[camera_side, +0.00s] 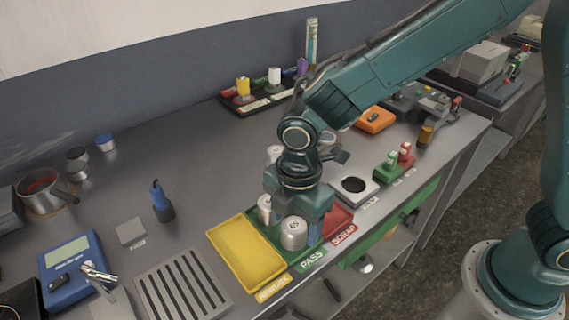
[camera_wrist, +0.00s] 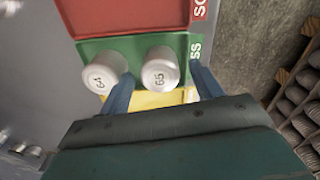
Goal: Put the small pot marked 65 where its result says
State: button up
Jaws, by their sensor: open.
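The small grey-white pot marked 65 (camera_side: 294,234) stands in the green PASS tray (camera_wrist: 128,44); its marked top also shows in the wrist view (camera_wrist: 160,70). A similar pot marked 64 (camera_wrist: 102,74) is beside it in the same tray. My gripper (camera_wrist: 163,88) is open, its two blue fingers on either side of pot 65, with gaps visible. The left finger is close to pot 64. In the side view my gripper (camera_side: 300,215) is low over the tray and partly hides it. The yellow REWORK tray (camera_side: 245,255) and red SCRAP tray (camera_side: 338,220) flank the green one.
A pale plate with a dark round opening (camera_side: 354,186) and a green block with red tops (camera_side: 395,160) are right of the trays. A slotted grey rack (camera_side: 182,285), a blue meter (camera_side: 70,262) and a blue-topped bottle (camera_side: 161,200) stand to the left.

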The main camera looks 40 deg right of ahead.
aim_at(296, 226)
notch_tip(296, 226, up, 12)
jog(key=shift+s, duration=0.15)
dwell(0.4)
jog(key=shift+f, duration=0.1)
dwell(0.4)
jog(key=s+d+r+m+t, duration=0.1)
jog(key=s+d+r+m, duration=0.2)
jog(key=d, duration=0.4)
jog(key=s+d+r+m+t, duration=0.1)
jog(key=d+r+m, duration=0.2)
jog(key=d+m, duration=0.3)
jog(key=s+d+m+t, duration=0.3)
jog(key=s+d+m, duration=0.7)
jog(key=shift+s+r+m, duration=0.15)
jog(key=shift+s+m, duration=0.05)
jog(key=shift+m, duration=0.2)
jog(key=shift+d, duration=0.1)
